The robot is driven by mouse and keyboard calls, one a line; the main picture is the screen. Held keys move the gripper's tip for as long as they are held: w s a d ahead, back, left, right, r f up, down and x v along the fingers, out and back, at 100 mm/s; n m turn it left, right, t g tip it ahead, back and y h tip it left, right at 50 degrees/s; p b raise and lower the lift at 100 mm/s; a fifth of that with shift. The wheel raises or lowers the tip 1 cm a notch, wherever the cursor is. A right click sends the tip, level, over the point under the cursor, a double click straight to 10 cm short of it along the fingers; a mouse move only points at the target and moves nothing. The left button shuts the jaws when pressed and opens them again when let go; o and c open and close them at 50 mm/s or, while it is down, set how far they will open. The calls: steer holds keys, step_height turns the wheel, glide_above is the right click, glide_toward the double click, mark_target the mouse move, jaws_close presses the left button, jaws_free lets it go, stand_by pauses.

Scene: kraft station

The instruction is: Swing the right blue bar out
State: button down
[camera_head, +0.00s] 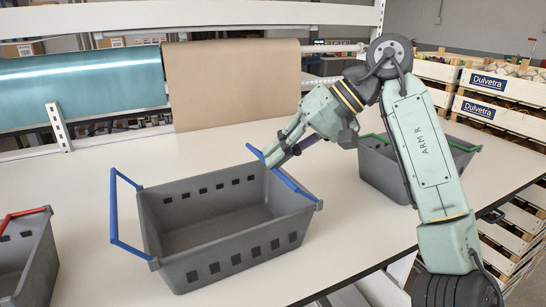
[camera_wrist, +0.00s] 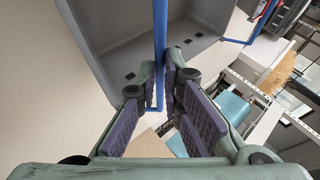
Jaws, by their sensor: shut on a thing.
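A grey crate (camera_head: 215,262) stands on the table with a blue bar at each end. Its left blue bar (camera_head: 114,208) stands outside the left end. Its right blue bar (camera_head: 295,186) runs close along the right rim. My gripper (camera_head: 272,157) is at the far part of the right bar and hides a little of it. In the wrist view my gripper (camera_wrist: 161,72) is shut on the right blue bar (camera_wrist: 160,28), which passes between the pads. The crate's grey inside (camera_wrist: 115,30) shows behind it.
A grey crate with green bars (camera_head: 380,172) stands to the right, behind my arm. A grey crate with a red bar (camera_head: 30,265) is at the left edge. Brown paper (camera_head: 230,85) and a teal roll (camera_head: 80,85) are at the back. White table (camera_head: 340,235) is clear between the crates.

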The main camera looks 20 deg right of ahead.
steer(key=d+y, duration=0.1)
steer(key=d+m+y+b, duration=0.1)
steer(key=y, duration=0.1)
steer(key=d+y+b, duration=0.1)
steer(key=y, duration=0.1)
steer(key=shift+w+d+r, duration=0.15)
steer(key=shift+w+r, duration=0.05)
steer(key=shift+r, duration=0.05)
steer(key=shift+m, duration=0.3)
steer(key=c, duration=1.7)
jaws_free()
steer(key=shift+v, duration=3.85)
steer(key=shift+f, duration=0.15)
